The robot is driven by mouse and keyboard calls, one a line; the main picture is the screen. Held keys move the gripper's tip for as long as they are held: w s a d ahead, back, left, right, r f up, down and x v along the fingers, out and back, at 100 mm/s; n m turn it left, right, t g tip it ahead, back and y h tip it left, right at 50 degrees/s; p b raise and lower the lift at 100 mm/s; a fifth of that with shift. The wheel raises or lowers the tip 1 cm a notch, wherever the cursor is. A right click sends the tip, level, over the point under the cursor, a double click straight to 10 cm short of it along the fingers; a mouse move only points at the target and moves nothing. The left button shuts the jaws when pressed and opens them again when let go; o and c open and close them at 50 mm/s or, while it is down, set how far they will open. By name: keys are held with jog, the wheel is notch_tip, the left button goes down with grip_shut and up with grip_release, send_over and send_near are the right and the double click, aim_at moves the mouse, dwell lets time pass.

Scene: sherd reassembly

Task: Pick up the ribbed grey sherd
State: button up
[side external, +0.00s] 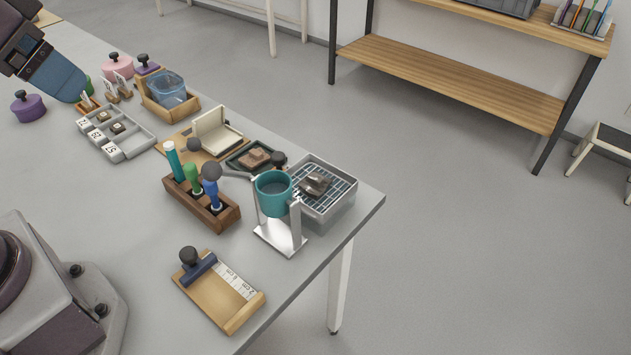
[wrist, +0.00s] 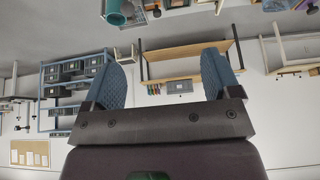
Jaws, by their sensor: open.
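Grey-brown sherds (side external: 314,183) lie on the wire rack of a grey bin (side external: 335,212) near the table's right corner. One of them may be the ribbed grey sherd, but ribs are too small to make out. A browner sherd (side external: 256,157) lies in a dark shallow tray (side external: 238,167) just left of the bin. My gripper (wrist: 166,65) is open and empty, its two blue fingers wide apart in the wrist view. In the side view one blue finger (side external: 62,80) shows at upper left, far from the bin. The wrist view shows no sherd.
A teal cup on a metal stand (side external: 290,240) stands close in front of the bin. A wooden block of upright tools (side external: 215,212) is left of it. A wooden board with a scale (side external: 225,290) lies in front. Labelled compartments (side external: 140,140) and pots stand near my gripper.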

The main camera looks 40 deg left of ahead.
jog(key=shift+f, duration=0.1)
jog(key=m+g, duration=0.4)
jog(key=m, duration=3.1)
send_near(315, 178)
jog(key=f, duration=0.3)
jog(key=w+f, duration=0.1)
jog(key=f, duration=0.5)
jog(key=shift+w+f, duration=0.2)
